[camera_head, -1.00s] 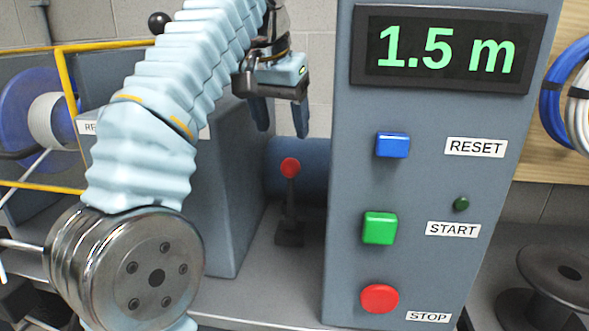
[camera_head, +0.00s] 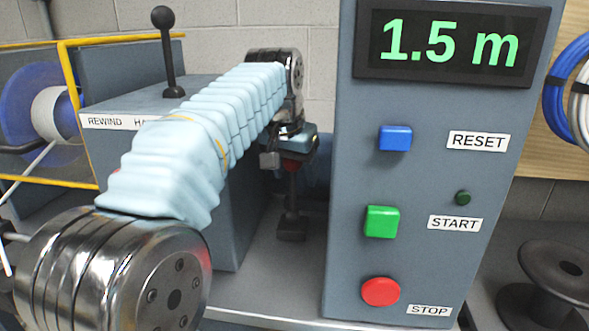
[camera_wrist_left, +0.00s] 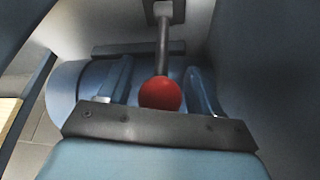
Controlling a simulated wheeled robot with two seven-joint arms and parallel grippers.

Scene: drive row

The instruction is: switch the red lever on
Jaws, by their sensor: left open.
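The red lever has a dark shaft (camera_head: 292,200) on a dark base, standing upright between the grey housing and the control panel. In the head view its red knob (camera_head: 293,165) shows only in part under my left gripper (camera_head: 288,158). In the left wrist view the red knob (camera_wrist_left: 160,93) sits between the two fingers of my left gripper (camera_wrist_left: 158,72), with a gap on each side. The left gripper is open. Its fingers are mostly hidden in the head view. My right gripper is not in view.
The control panel (camera_head: 345,220) stands close to the right of the lever, with blue, green and red buttons and a display reading 1.5 m. The grey housing (camera_head: 225,220) is to the left, with a black-knobbed handle (camera_head: 166,55) on top. A black spool (camera_head: 550,275) is far right.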

